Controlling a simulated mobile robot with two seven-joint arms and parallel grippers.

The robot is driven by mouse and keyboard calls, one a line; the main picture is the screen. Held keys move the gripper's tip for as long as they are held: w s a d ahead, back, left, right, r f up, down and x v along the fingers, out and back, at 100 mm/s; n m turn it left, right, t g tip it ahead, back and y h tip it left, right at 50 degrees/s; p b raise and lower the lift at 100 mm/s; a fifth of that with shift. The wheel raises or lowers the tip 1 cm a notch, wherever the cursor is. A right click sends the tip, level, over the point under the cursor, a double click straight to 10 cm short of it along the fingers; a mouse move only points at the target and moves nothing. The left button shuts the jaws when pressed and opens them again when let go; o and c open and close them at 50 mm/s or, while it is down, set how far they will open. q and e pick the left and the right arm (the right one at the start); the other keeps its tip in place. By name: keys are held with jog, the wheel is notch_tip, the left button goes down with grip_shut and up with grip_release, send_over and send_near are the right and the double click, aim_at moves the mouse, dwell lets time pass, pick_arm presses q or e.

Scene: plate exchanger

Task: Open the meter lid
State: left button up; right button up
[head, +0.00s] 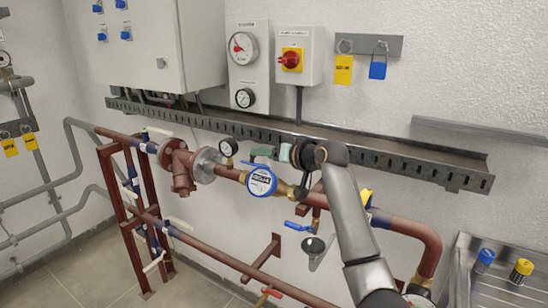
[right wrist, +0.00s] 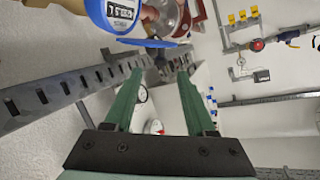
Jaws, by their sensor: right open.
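The round meter (head: 262,182) has a blue rim and a white face with dark digits, and sits on the brown pipe. Its face is uncovered in both views, and it shows at the top of the right wrist view (right wrist: 118,12). The blue lid (head: 250,164) stands out from the meter's upper edge, seen nearly edge-on; it also shows in the right wrist view (right wrist: 147,43). My right gripper (head: 262,153) is just above and behind the meter, partly hidden by its own arm. Its green fingers (right wrist: 161,72) are apart with nothing between them. My left gripper is not in view.
A slotted metal cable tray (head: 380,158) runs along the wall close behind my right gripper. A small gauge (head: 228,147) and a flange (head: 208,165) stand left of the meter. A blue-handled valve (head: 299,226) is below right. A metal sink (head: 465,270) is at the right.

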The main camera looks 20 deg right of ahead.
jog(key=shift+v, duration=1.4)
jog(key=shift+f, duration=0.1)
